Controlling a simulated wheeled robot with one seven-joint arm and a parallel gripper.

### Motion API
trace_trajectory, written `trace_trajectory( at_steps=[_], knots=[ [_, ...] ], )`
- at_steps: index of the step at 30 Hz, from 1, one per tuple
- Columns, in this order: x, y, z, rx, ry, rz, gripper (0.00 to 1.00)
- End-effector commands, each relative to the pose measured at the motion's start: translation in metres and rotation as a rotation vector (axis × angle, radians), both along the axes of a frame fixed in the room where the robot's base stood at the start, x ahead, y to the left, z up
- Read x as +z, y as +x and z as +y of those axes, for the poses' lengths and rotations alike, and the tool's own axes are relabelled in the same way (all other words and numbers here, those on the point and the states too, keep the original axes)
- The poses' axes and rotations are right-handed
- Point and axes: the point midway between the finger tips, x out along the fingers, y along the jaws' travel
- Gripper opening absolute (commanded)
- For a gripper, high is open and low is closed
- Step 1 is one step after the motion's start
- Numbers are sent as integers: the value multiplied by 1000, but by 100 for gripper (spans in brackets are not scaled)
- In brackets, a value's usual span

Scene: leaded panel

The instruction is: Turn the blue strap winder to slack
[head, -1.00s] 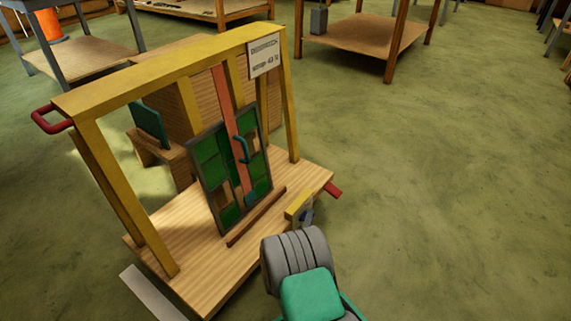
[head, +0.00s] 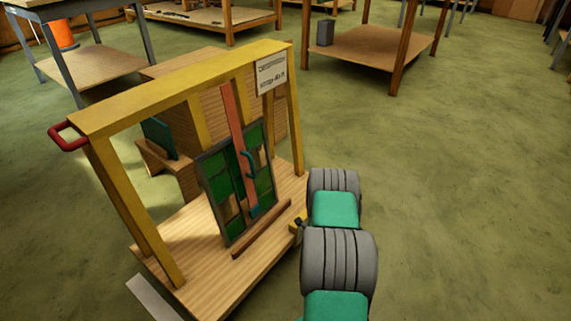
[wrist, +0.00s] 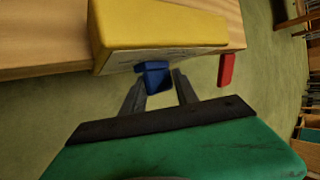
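The blue strap winder (wrist: 155,77) is a small knob on the face of a yellow block (wrist: 160,30) in the wrist view. My gripper (wrist: 160,80) is open, with its dark fingertips on either side of the knob's near end. A gap shows at the right finger; whether the left finger touches is unclear. In the head view my arm hides the winder, and only part of the yellow block (head: 296,229) shows. A salmon strap (head: 236,125) runs down over the green leaded panel (head: 263,180), which leans in the yellow frame (head: 180,83).
The frame stands on a wooden base (head: 180,235) with a red handle (head: 68,139) at its left. A red tab (wrist: 226,70) sticks out right of the block. A brown ledge bar (head: 262,229) lies before the panel. Green floor at right is clear.

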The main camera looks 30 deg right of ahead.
Motion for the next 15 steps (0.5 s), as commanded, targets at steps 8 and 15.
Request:
trace_trajectory(
  at_steps=[8,15],
  knots=[
    [2,2,-7,-3,306,104,33],
    [25,-4,-6,-2,491,172,33]
  ],
)
